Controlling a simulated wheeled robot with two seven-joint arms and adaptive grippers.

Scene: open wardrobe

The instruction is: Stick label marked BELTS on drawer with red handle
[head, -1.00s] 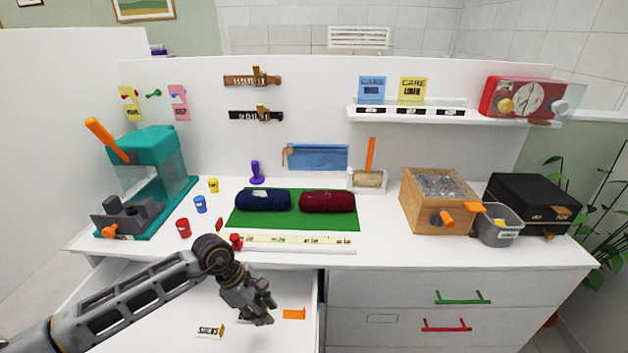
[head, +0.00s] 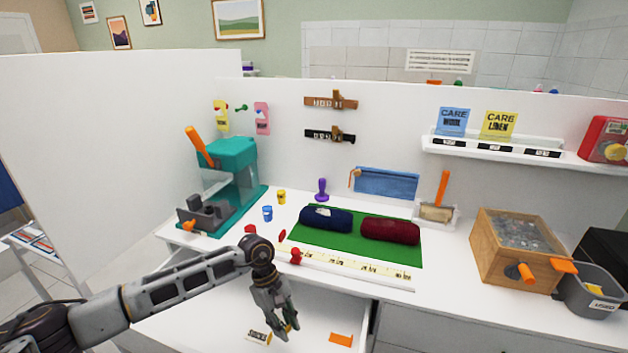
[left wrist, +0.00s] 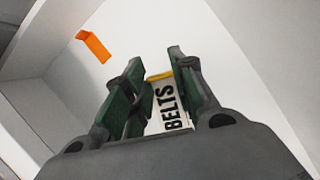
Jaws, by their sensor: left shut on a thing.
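My left gripper (head: 286,334) reaches down into the open white drawer (head: 205,325). In the left wrist view its green-padded fingers (left wrist: 157,66) are closed in around the BELTS label (left wrist: 173,112), white with black letters and a yellow edge at the fingertips. In the head view a small label (head: 258,338) shows low, just left of the fingers. Its lettering is too small to read, and I cannot tell whether it touches them. The drawer with the red handle is out of view now. My right gripper is not in view.
An orange piece (head: 341,339) lies in the open drawer, right of my gripper; it also shows in the left wrist view (left wrist: 93,46). Above are a green mat (head: 375,252) with two rolls, a teal machine (head: 232,160) and a wooden box (head: 490,255).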

